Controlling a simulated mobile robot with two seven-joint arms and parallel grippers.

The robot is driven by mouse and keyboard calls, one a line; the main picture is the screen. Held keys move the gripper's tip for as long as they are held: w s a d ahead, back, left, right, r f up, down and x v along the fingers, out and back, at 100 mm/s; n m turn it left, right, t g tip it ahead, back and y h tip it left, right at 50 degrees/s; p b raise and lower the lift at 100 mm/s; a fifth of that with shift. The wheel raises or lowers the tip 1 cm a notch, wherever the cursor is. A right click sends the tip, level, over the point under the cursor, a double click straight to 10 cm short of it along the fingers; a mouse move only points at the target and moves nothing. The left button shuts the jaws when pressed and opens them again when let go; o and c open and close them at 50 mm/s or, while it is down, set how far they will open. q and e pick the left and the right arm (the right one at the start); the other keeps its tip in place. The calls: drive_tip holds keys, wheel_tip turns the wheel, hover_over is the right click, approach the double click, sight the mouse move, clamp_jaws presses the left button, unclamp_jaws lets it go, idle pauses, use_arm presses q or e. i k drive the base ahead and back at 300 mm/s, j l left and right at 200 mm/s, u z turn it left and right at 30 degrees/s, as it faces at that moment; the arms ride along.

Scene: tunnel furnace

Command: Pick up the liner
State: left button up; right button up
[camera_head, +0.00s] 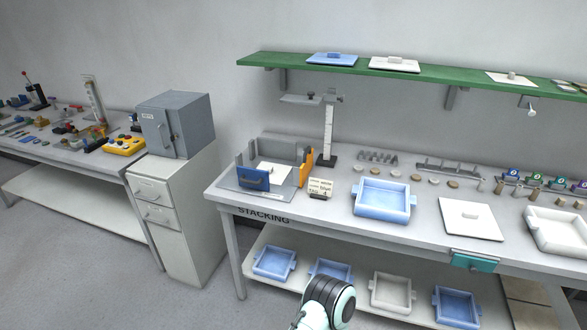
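I cannot tell for certain which piece is the liner. Thin white square sheets with a small knob fit the name. One sheet (456,213) lies flat on the stacking table (300,213), right of the blue tray. A third sheet (497,77) lies on the green shelf. Neither of my grippers shows; only a black and mint part of my arm is at the bottom centre.
A blue tray (382,212) and a white tray (560,248) stand on the table. A height gauge (328,130) stands behind the fixture. Several trays sit on the lower shelf. The green shelf (440,72) overhangs the back. A grey cabinet (180,210) stands left, with clear floor in front.

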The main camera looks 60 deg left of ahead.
sight(278, 174)
drive_tip(key=k+j+z, duration=0.15)
drive_tip(key=j, duration=0.2)
drive_tip(key=k+j+z, duration=0.2)
drive_tip(key=j+z, duration=0.15)
drive_tip(key=j, duration=0.3)
drive_tip(key=k+j+z, duration=0.1)
drive_tip(key=k+j, duration=0.2)
drive_tip(key=j, duration=0.15)
drive_tip(key=k+j+z, duration=0.1)
drive_tip(key=k+j, duration=0.2)
drive_tip(key=j, duration=0.15)
